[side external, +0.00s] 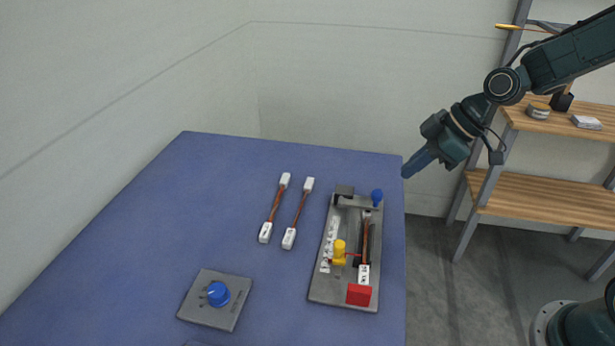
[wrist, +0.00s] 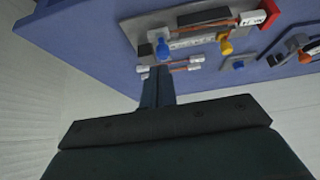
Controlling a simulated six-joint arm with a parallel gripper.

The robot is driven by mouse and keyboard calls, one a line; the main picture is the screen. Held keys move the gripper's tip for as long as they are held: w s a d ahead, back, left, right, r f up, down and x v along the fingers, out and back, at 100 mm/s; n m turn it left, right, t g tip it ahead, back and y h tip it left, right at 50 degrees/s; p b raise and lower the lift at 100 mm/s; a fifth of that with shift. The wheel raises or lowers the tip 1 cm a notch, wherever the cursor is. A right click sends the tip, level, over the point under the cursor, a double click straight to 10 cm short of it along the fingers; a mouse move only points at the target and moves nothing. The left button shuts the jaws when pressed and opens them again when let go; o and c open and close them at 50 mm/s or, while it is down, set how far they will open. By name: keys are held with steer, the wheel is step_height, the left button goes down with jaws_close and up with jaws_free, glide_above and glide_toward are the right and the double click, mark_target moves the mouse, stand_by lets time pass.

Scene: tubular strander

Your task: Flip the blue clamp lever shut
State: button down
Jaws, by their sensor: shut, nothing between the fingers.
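The blue clamp lever (side external: 377,197) stands at the far right corner of a grey fixture plate (side external: 327,291), at the right end of a grey bar. In the wrist view the blue lever (wrist: 163,49) shows just beyond my fingertips. Whether its clamp is open or shut is hard to tell at this size. My gripper (side external: 406,174) is shut and empty, in the air near the table's far right corner, up and right of the lever and apart from it. Its closed fingers (wrist: 156,72) also show in the wrist view.
The plate carries a yellow knob (side external: 340,249), a red block (side external: 359,294) and a cable with a white connector (side external: 364,275). Two loose cables (side external: 273,210) (side external: 299,214) lie left of it. A blue dial (side external: 218,294) sits nearer. Shelves (side external: 545,200) stand right. The table's left is clear.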

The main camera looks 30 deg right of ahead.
steer(key=s+d+r, duration=0.1)
steer(key=s+d, duration=0.3)
steer(key=shift+s+d+r, duration=0.25)
steer(key=shift+s+d, duration=0.15)
stand_by(0.4)
steer(key=s+r+m+h, duration=0.2)
steer(key=s+r+m, duration=0.2)
steer(key=s, duration=0.4)
steer(key=s+a+r+m+h, duration=0.1)
steer(key=s+r+m+h, duration=0.1)
steer(key=s+r+m, duration=0.2)
steer(key=s+m, duration=0.1)
steer(key=s, duration=0.2)
steer(key=shift+s+a+r+t+h, duration=0.3)
steer(key=shift+s+r+t, duration=0.1)
